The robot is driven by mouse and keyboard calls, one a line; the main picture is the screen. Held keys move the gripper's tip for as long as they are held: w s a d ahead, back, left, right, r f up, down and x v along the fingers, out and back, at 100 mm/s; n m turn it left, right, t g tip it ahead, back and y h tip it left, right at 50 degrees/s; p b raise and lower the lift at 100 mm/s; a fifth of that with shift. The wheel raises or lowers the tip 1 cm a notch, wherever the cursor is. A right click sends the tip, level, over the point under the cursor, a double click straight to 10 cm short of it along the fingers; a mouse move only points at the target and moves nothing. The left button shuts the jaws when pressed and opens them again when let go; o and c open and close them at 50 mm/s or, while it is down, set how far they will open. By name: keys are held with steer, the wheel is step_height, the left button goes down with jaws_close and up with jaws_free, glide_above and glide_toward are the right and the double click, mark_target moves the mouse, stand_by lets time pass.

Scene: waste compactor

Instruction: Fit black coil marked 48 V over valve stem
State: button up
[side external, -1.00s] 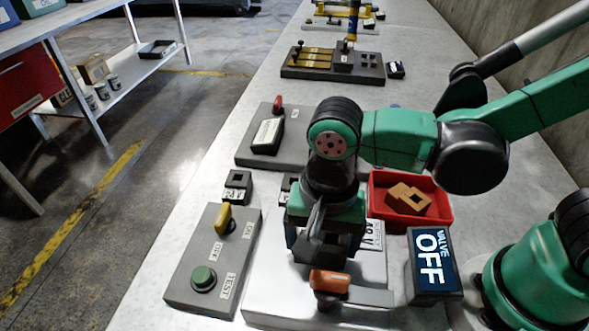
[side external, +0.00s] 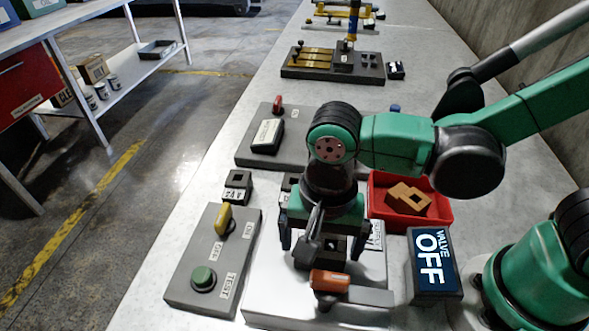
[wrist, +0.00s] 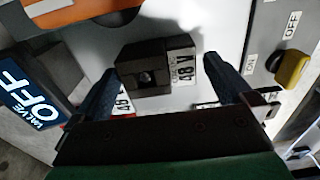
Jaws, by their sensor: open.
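The black coil (wrist: 152,62) with a white 48 V label sits between my fingers in the wrist view, with clear gaps on both sides. A small rounded end, seemingly the valve stem (wrist: 146,78), shows dimly in its hole; how far down the coil sits is hard to tell. In the side view the coil (side external: 334,249) is dark and partly hidden under my wrist, above the pale valve plate (side external: 262,290). My gripper (side external: 321,252) is open around the coil; it also shows in the wrist view (wrist: 160,67).
An orange-handled lever (side external: 330,282) is in front of the coil. A VALVE OFF display (side external: 435,265) and a red bin (side external: 440,212) holding a tan coil (side external: 407,198) stand right. A grey switch box (side external: 212,262) and another dark coil (side external: 237,183) are left.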

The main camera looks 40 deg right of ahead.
steer(key=shift+r, duration=2.4)
steer(key=w+d+r+n+t, duration=0.1)
steer(key=w+d+n+t, duration=0.2)
steer(key=d, duration=0.5)
steer(key=w+d+r+n+t, duration=0.1)
steer(key=w+d+n+t, duration=0.1)
steer(key=d+n+t, duration=0.2)
steer(key=d+n, duration=0.2)
steer(key=d, duration=0.2)
steer(key=shift+w+r, duration=0.35)
steer(key=shift+w, duration=0.05)
steer(key=shift+a, duration=0.1)
steer(key=shift+c, duration=0.2)
